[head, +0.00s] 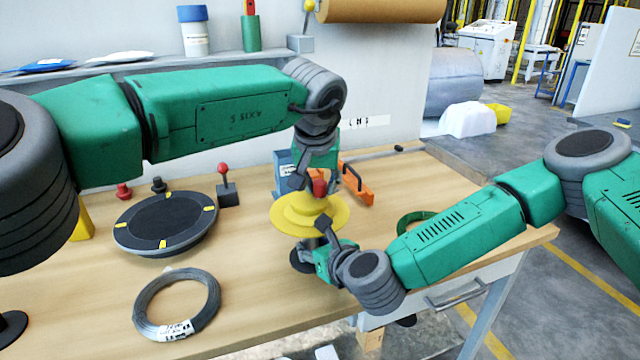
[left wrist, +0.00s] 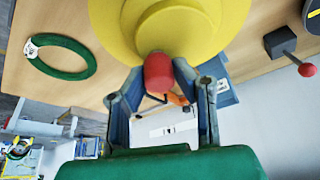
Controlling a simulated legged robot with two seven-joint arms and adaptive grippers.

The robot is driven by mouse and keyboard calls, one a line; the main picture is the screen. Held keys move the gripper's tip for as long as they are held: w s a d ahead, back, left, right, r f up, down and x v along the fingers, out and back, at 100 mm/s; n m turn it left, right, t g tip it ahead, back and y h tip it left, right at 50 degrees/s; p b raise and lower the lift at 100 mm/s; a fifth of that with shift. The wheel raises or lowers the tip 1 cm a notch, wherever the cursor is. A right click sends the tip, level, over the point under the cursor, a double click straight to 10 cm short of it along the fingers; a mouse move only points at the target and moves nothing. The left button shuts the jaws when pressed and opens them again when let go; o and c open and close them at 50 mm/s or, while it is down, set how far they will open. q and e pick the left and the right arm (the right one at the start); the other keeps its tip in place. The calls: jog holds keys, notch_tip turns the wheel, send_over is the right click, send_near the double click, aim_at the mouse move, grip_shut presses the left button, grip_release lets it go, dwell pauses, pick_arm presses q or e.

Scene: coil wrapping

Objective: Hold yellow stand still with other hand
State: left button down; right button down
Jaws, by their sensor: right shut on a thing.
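The yellow stand (head: 288,218), a wide stepped disc with a red knob (head: 320,187) on top, is near the middle of the workbench. It fills the top of the left wrist view (left wrist: 110,25). My left gripper (head: 311,184) reaches down from above. Its fingers are apart, one on each side of the red knob (left wrist: 158,73), and contact is unclear. My right gripper (head: 318,232) is at the stand's near side, shut on the stand's near edge; its fingertips are partly hidden.
A grey wire coil (head: 146,322) lies at front left, below a dark round turntable (head: 128,236). A green coil (head: 405,222) lies right of the stand, partly behind my right arm. A black block with a red-knobbed lever (head: 228,195) and an orange tool (head: 357,190) are close by.

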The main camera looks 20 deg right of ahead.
pick_arm(q)
jog(key=shift+s+d+n+y, duration=0.15)
jog(key=shift+n+y, duration=0.25)
jog(key=shift+n, duration=1.1)
jog(key=c, duration=1.3)
grip_release()
jog(key=shift+a, duration=0.2)
jog(key=d+v, duration=0.1)
jog(key=v, duration=1)
jog(key=shift+a+r, duration=0.3)
jog(key=shift+r, duration=0.1)
